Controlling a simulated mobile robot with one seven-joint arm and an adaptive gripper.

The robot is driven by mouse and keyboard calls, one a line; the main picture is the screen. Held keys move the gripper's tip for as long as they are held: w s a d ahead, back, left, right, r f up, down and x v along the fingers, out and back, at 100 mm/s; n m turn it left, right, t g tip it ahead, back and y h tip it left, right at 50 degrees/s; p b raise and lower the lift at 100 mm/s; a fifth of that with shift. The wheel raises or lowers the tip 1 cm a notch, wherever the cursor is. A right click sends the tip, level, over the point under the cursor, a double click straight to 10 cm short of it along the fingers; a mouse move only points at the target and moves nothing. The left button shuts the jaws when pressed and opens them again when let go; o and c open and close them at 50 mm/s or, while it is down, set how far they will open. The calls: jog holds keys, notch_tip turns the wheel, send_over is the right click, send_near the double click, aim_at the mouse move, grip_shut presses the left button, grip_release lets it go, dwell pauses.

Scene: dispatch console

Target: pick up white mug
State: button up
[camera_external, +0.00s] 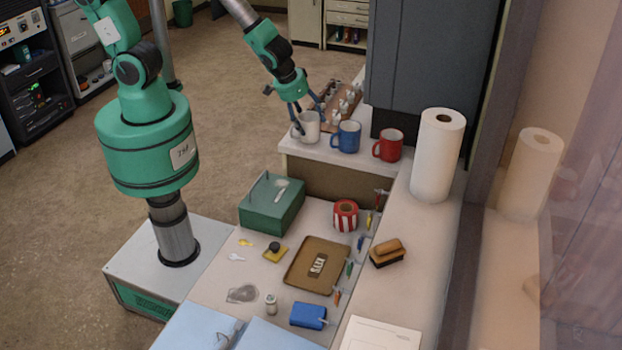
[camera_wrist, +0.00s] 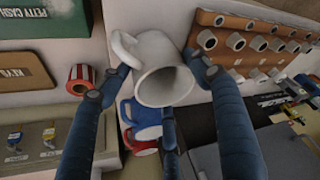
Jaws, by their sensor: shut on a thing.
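The white mug (camera_external: 306,127) is at the left end of the raised shelf at the back, beside the blue mug (camera_external: 346,137). My gripper (camera_external: 307,112) comes down on it from above, with its dark fingers at the mug's sides. In the wrist view the white mug (camera_wrist: 163,72) lies between the fingertips of my gripper (camera_wrist: 150,80), its open mouth facing the camera and its handle to the upper left. The gripper is shut on the mug. I cannot tell whether the mug's base touches the shelf.
The blue mug and a red mug (camera_external: 388,145) stand to the right. A brown rack (camera_external: 337,107) is just behind. A paper towel roll (camera_external: 437,155) stands farther right, and a dark grey cabinet (camera_external: 432,60) rises behind. A green box (camera_external: 271,202) sits on the lower desk.

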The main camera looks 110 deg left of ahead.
jog(key=shift+w+r, duration=0.1)
jog(key=shift+r, duration=0.4)
notch_tip(320, 180, up, 2)
jog(key=shift+r, duration=0.1)
jog(key=s+d, duration=0.1)
jog(key=s, duration=0.4)
jog(key=s+d+r, duration=0.1)
jog(key=s+d, duration=0.1)
jog(key=s, duration=0.3)
jog(key=s+d, duration=0.1)
jog(key=s, duration=0.4)
jog(key=shift+s+d+r, duration=0.2)
jog(key=shift+d+r, duration=0.05)
jog(key=shift+d, duration=0.15)
